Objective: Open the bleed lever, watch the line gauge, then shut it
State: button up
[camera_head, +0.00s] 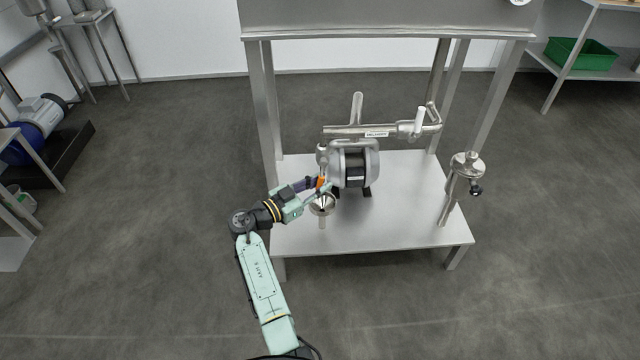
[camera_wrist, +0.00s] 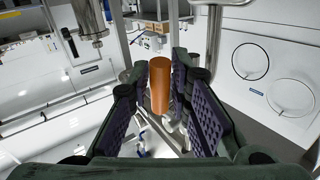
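The bleed lever shows an orange cylindrical grip (camera_head: 320,183) beside the left end of the grey pump (camera_head: 355,165). It also stands in the middle of the wrist view (camera_wrist: 160,85). My gripper (camera_head: 312,188) reaches it from the left. In the wrist view my gripper's purple-padded fingers (camera_wrist: 160,88) are on both sides of the orange grip, with narrow gaps visible, so it looks open around it. The lever's pivot is hidden. A white round face (camera_head: 518,2), cut off at the top edge, may be the line gauge; its reading is not legible.
A steel funnel (camera_head: 322,205) sits just below my gripper. A valve with a black knob (camera_head: 476,190) stands at right. The stand's lower shelf (camera_head: 400,220) is clear in front.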

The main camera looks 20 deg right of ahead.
grip_shut()
dwell(0.3)
